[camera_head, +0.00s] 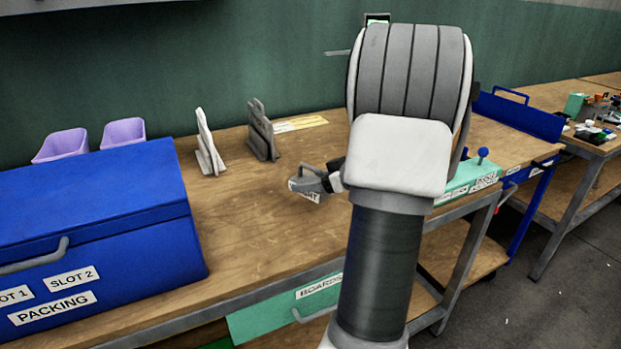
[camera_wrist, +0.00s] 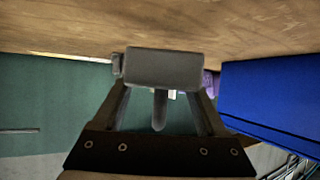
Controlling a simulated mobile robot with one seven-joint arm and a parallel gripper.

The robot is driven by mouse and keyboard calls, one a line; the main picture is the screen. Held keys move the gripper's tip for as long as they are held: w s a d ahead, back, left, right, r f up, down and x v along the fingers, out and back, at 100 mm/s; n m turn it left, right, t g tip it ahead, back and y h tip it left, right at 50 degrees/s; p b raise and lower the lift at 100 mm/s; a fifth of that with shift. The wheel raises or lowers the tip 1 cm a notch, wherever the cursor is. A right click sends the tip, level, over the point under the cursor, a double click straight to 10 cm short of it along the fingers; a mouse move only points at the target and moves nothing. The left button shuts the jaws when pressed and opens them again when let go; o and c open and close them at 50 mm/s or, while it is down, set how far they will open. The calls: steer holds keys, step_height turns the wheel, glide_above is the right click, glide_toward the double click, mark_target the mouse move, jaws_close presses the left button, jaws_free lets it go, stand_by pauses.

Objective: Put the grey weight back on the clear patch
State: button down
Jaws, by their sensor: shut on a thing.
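The grey weight (camera_head: 306,184) is a small block with a handle and a white label, partly readable, on its side. My gripper (camera_head: 330,176) is shut on it and holds it over the wooden bench, in front of the upright stands. In the wrist view the grey block (camera_wrist: 163,66) sits between the fingers of my gripper (camera_wrist: 163,88), with its handle pointing towards the palm. The gap under the weight is hard to judge. No marked patch is plain to see; bare wood (camera_head: 255,220) lies left of the weight. My arm hides part of the bench.
A blue packing box (camera_head: 100,215) stands at the left, with two purple bins (camera_head: 124,133) behind it. A white stand (camera_head: 207,145) and a dark grey stand (camera_head: 262,130) are at the back. A green unit with a blue knob (camera_head: 482,154) is right of my arm.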

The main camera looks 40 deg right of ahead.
mark_target(311, 209)
steer(key=shift+w+f+b, duration=0.1)
steer(key=shift+f+b, duration=0.4)
steer(key=shift+f, duration=1.8)
steer(key=shift+f, duration=0.15)
jaws_free()
steer(key=shift+f, duration=0.15)
steer(key=shift+s+r, duration=0.2)
steer(key=shift+r, duration=0.1)
steer(key=p+v, duration=0.1)
steer(key=v, duration=1)
steer(key=shift+s+p, duration=0.3)
steer(key=shift+s, duration=0.1)
